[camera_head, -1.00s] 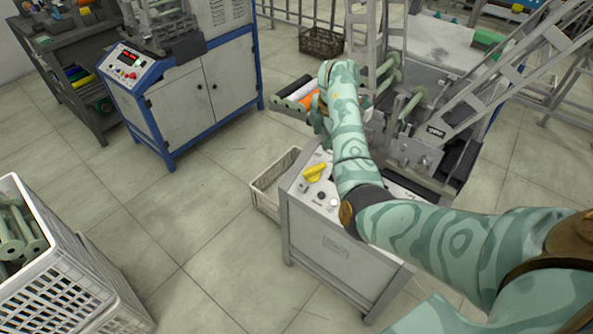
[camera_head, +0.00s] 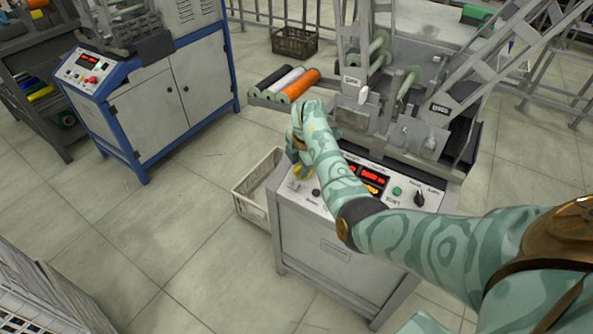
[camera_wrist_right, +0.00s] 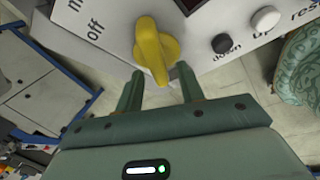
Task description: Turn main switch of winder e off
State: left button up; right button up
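The winder's control panel (camera_head: 405,188) is on a grey cabinet in the middle of the head view, with red displays (camera_head: 372,173) lit. The yellow main switch (camera_wrist_right: 153,48) is a lever knob beside the label "off" (camera_wrist_right: 95,30) in the right wrist view. Its lower end points toward my right gripper (camera_wrist_right: 160,76), which is open, with a finger on each side of that end. I cannot tell whether the fingers touch it. In the head view my right gripper (camera_head: 298,165) covers most of the switch. My left gripper is out of view.
Orange, white and dark bobbins (camera_head: 298,88) lie on a tray behind my gripper. A pale crate (camera_head: 246,202) stands left of the cabinet. A blue-framed machine (camera_head: 165,100) stands further left.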

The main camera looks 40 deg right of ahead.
jog(key=shift+w+f, duration=0.15)
jog(key=shift+f, duration=0.45)
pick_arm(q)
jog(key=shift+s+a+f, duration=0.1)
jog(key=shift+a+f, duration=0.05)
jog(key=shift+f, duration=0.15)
pick_arm(e)
grip_shut()
jog(key=shift+n, duration=0.3)
jog(key=n+g, duration=0.2)
jog(key=n, duration=0.3)
jog(key=shift+b, duration=0.4)
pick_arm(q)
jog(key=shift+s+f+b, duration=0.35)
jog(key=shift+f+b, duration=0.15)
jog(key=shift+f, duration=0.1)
pick_arm(e)
jog(key=n+g, duration=0.1)
jog(key=n, duration=0.1)
jog(key=n+g+h, duration=0.1)
jog(key=n, duration=0.2)
jog(key=shift+s+h, duration=0.2)
jog(key=shift+h, duration=0.1)
jog(key=shift+d+n, duration=0.1)
jog(key=shift+n, duration=0.2)
